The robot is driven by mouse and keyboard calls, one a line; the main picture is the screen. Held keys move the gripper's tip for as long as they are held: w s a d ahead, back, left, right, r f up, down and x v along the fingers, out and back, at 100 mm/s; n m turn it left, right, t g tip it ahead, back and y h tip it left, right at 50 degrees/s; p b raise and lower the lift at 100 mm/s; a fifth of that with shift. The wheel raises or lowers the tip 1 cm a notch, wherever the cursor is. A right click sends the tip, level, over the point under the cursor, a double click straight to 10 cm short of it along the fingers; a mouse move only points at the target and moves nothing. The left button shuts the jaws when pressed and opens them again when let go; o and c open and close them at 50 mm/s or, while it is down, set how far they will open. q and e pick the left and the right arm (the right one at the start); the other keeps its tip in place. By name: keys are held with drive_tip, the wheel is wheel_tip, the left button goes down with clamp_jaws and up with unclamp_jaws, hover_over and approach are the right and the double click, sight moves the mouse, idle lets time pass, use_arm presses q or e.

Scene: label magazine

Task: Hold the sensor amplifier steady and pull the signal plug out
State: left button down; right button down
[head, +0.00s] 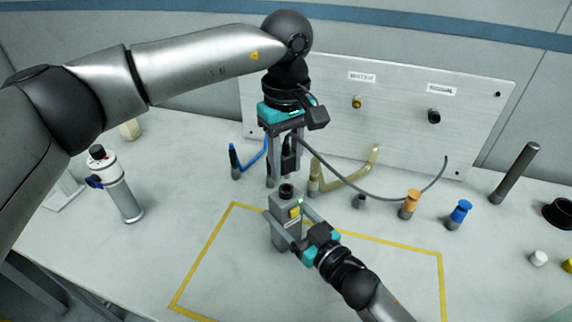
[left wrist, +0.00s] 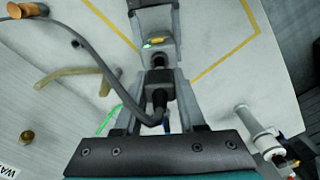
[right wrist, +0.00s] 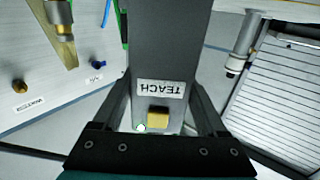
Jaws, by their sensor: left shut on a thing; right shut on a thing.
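The sensor amplifier (head: 286,235) is an upright grey box with a yellow button and a small green light. Its TEACH label shows in the right wrist view (right wrist: 161,88). My right gripper (head: 287,213) is shut on its sides. My left gripper (head: 284,178) is above the amplifier, shut on the black signal plug (head: 289,156), which also shows in the left wrist view (left wrist: 158,92). The dark round socket (head: 287,189) is on the amplifier's top. In the head view the plug appears apart from it, with a small gap. The gripper fingers partly hide the plug.
The plug's grey cable (head: 345,186) loops right toward the wall panel (head: 400,90). Blue (head: 235,163) and tan (head: 345,182) hooked parts stand behind. Orange (head: 411,203) and blue (head: 459,214) knobbed pegs stand right; a white cylinder (head: 121,195) stands left. The yellow-outlined area (head: 225,265) has free room.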

use_arm(q)
drive_tip(key=shift+r, duration=0.1)
use_arm(e)
unclamp_jaws()
drive_tip(key=v, duration=1.2)
drive_tip(key=shift+s, duration=0.1)
